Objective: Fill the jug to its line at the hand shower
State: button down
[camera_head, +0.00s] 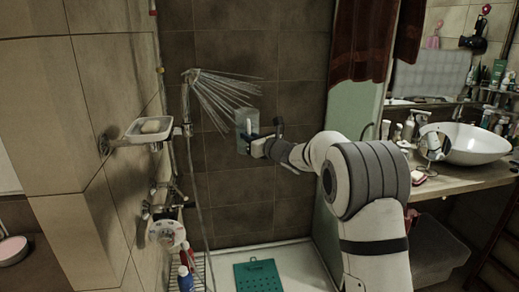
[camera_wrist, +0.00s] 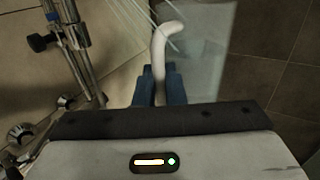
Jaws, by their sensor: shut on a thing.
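The jug (camera_head: 243,119) is pale and see-through, held upright or nearly so in front of the brown tiled wall. My gripper (camera_head: 257,147) is shut on its handle. In the wrist view the white curved handle (camera_wrist: 164,42) stands between the blue fingers of my gripper (camera_wrist: 160,88), and the clear jug wall (camera_wrist: 208,55) is behind it. The hand shower (camera_head: 190,76) is on at the upper left and sprays white streams right and down toward the jug. I cannot tell how much water enters. The fill line and water level are not discernible.
A soap dish (camera_head: 150,131) juts from the left wall above the mixer tap (camera_head: 163,208). A hose hangs beside it. A green mat (camera_head: 257,278) lies on the shower floor. A washbasin (camera_head: 466,144) with several bottles stands at the right, behind my arm.

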jog(key=s+a+b+v, duration=0.1)
jog(key=b+v, duration=0.2)
jog(key=v, duration=0.5)
jog(key=shift+b, duration=0.35)
jog(key=shift+d, duration=0.15)
